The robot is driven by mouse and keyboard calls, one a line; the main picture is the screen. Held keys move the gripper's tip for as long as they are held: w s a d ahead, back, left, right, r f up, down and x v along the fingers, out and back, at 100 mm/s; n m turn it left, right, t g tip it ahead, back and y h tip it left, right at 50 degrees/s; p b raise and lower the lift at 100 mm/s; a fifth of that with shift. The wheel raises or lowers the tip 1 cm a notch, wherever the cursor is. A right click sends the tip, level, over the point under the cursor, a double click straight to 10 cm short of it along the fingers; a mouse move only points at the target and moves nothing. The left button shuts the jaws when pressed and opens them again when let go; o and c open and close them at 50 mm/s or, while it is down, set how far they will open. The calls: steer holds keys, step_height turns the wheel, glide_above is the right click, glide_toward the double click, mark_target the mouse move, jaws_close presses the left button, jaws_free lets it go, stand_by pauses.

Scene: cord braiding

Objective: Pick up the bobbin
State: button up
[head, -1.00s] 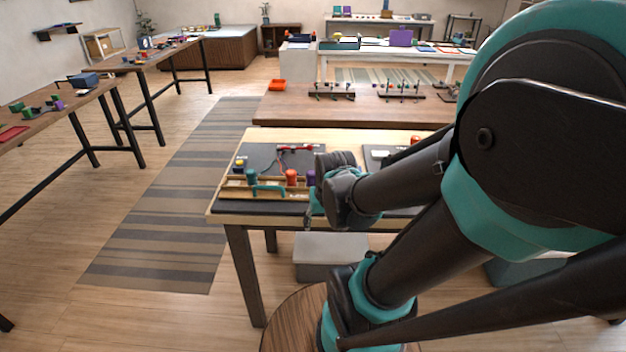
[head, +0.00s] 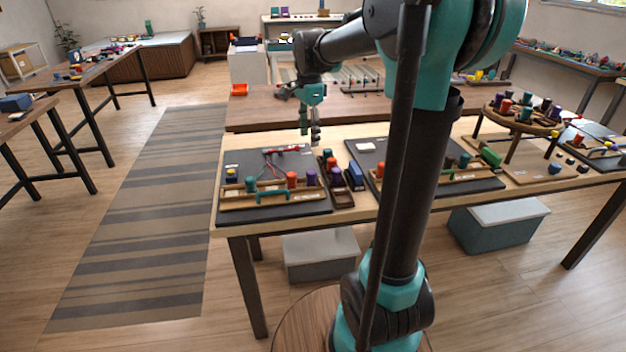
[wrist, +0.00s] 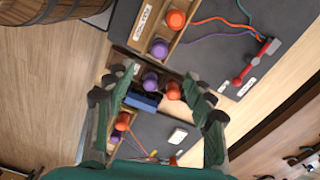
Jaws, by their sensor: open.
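My gripper (head: 310,138) is open and empty, pointing down above the worktable's far side. In the wrist view its fingers (wrist: 161,80) spread to either side of a dark tray. A purple bobbin (wrist: 151,81) and an orange bobbin (wrist: 173,90) stand in that tray, framed between the fingers but apart from them. The tray (head: 342,198) also shows in the head view, between two dark mats. On the left mat's wooden rack stand another orange bobbin (head: 292,180), a purple bobbin (head: 311,178) and a teal bobbin (head: 250,184). Which bobbin is meant cannot be told.
A red-handled tool (wrist: 256,62) with coloured cords lies on the left mat (head: 300,207). A round bobbin stand (head: 522,117) rises at the table's right. My arm hides part of the right mat.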

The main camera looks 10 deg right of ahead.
glide_above(312, 172)
steer(key=f, duration=0.9)
steer(key=shift+a+f, duration=0.1)
steer(key=shift+a, duration=0.3)
steer(key=shift+w+d+f, duration=0.1)
steer(key=shift+d+f, duration=0.1)
steer(key=shift+f, duration=1.15)
steer(key=shift+d+f, duration=0.15)
steer(key=shift+f, duration=1.15)
steer(key=shift+c, duration=0.2)
jaws_close()
